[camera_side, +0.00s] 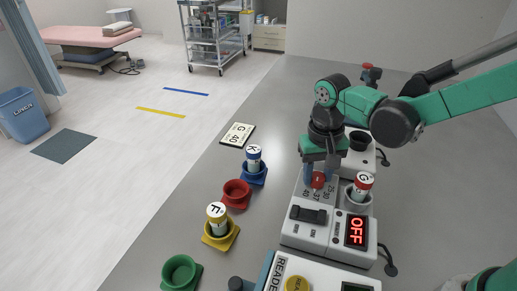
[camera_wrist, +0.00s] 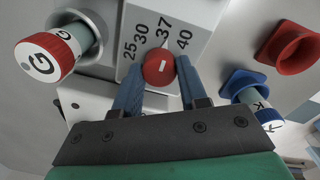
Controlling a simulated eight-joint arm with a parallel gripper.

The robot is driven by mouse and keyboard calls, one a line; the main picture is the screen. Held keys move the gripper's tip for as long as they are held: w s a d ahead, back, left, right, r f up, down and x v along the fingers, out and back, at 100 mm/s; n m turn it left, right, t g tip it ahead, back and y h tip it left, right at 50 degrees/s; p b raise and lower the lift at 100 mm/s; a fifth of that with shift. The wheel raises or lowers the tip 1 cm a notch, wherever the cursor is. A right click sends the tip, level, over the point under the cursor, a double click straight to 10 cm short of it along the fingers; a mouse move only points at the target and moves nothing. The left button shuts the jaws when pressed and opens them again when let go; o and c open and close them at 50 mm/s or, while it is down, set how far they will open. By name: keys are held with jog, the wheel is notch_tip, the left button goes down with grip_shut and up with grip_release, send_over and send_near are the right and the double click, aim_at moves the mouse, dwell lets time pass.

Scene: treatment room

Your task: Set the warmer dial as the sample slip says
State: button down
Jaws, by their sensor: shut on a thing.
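The warmer (camera_side: 299,233) is a pale box with a black control (camera_side: 308,214) and a red display (camera_side: 356,231) reading OFF. Its red round dial (camera_wrist: 158,67) sits beside printed 25, 30, 37 and 40; a short white mark shows on it, but I cannot tell which number it points to. My gripper (camera_side: 318,178) is over the warmer, its blue fingers (camera_wrist: 160,82) shut on the dial from both sides. A red-capped vial marked G (camera_side: 363,183) stands in the warmer's well; it also shows in the wrist view (camera_wrist: 48,57). The sample slip (camera_side: 237,135) reads G 40.
Left of the warmer, a K vial (camera_side: 254,154) stands in a blue holder and an F vial (camera_side: 217,213) in a yellow one. The red holder (camera_side: 236,193) and green holder (camera_side: 180,271) look empty. A reader (camera_side: 312,275) stands in front. Bare bench lies beyond the slip.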

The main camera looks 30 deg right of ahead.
aim_at(318, 175)
jog(key=m, duration=0.5)
jog(key=shift+m, duration=0.3)
dwell(0.5)
jog(key=shift+c, duration=2.4)
grip_release()
jog(key=shift+r, duration=2.85)
